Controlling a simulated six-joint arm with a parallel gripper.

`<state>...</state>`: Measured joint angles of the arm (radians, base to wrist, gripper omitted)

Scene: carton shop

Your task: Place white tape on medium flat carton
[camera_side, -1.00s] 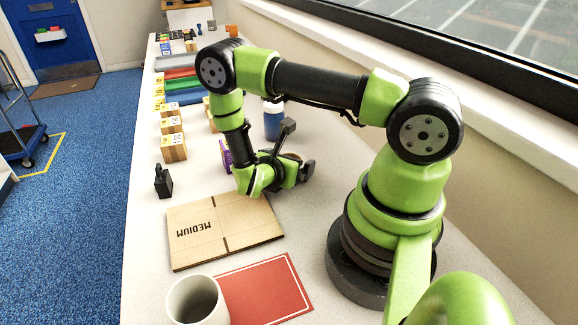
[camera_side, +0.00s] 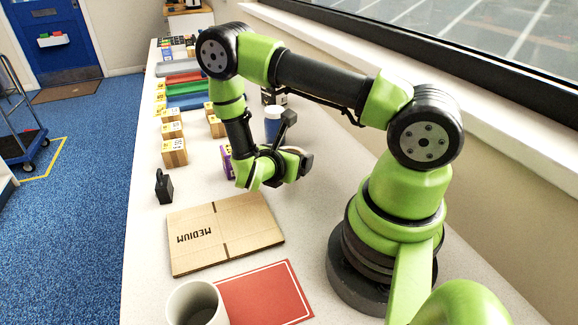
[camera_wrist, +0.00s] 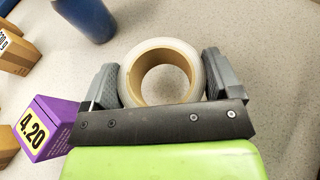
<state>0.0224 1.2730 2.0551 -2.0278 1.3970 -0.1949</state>
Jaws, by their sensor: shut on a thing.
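The white tape (camera_wrist: 160,73) is a roll with a brown core, seen in the wrist view between the two fingers of my gripper (camera_wrist: 164,78). The gripper is shut on it, one finger at each side of the roll. In the side view my gripper (camera_side: 296,148) is over the table, beyond the carton's far edge, and the tape is hidden there. The medium flat carton (camera_side: 245,225) lies flat on the table with "MEDIUM" printed on it. Its top is bare.
A red mat (camera_side: 268,293) and a white mug (camera_side: 195,303) are nearer than the carton. A black object (camera_side: 164,188) stands left. A purple 4.20 box (camera_wrist: 45,127), a blue bottle (camera_side: 273,124) and small cartons (camera_side: 174,152) stand beyond.

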